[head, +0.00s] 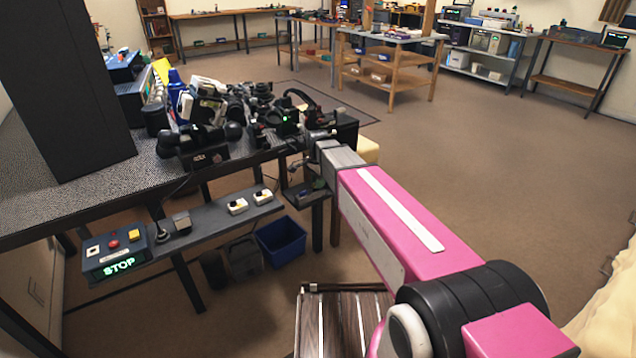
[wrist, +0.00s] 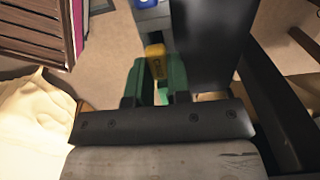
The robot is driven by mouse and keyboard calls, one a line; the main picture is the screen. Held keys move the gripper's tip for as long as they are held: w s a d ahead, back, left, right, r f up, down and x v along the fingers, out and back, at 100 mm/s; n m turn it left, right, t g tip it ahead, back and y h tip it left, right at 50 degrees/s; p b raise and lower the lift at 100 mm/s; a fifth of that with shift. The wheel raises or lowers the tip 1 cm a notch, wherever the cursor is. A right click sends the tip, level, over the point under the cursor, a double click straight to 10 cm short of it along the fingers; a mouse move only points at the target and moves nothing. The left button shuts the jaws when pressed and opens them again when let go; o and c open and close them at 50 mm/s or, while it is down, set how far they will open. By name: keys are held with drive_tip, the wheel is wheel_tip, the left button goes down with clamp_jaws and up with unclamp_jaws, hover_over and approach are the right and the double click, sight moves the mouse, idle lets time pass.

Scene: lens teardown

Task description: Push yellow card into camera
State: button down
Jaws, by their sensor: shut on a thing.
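The yellow card (wrist: 155,62) is a small yellow block with dark lettering in the wrist view. My gripper (wrist: 159,78) has two green fingers, and they are shut on the card, one on each side. The card's far end points at a grey part (wrist: 151,20) with a blue spot; I cannot tell whether they touch. A large black body (wrist: 210,45) stands close on the right. In the head view, a black camera-like device (head: 284,118) with a small green light sits at the bench's end, by my arm's tip. The card and fingertips cannot be made out there.
The dark bench (head: 60,190) holds a crowd of black gear left of my arm. A lower shelf carries a STOP box (head: 115,250) and switches. A blue bin (head: 281,242) stands on the floor below. The floor at right is open.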

drive_tip(key=shift+r, duration=0.15)
drive_tip(key=shift+r, duration=2.1)
drive_tip(key=shift+s, duration=0.1)
